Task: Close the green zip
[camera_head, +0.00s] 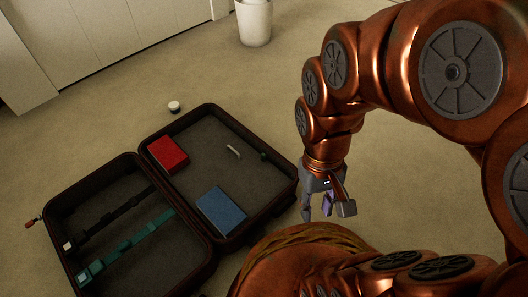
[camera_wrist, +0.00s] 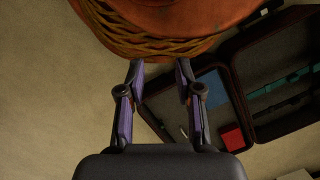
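An open dark suitcase (camera_head: 189,234) lies on the floor at the left in the head view. Its left half holds a green strap-like strip (camera_head: 130,246) with a pale end piece, beside a dark strap (camera_head: 112,221). I cannot tell for sure whether this green strip is the zip. It also shows in the wrist view (camera_wrist: 283,89), at the far right. My gripper (camera_head: 327,208) hangs right of the suitcase, apart from it. In the wrist view my gripper (camera_wrist: 161,68) has its fingers spread with nothing between them.
The suitcase's right half holds a red box (camera_head: 168,153), a blue box (camera_head: 221,210), a small pale stick (camera_head: 233,151) and a small dark green item (camera_head: 263,155). A white cup-like thing (camera_head: 174,106) and a white bin (camera_head: 254,24) stand on open floor behind.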

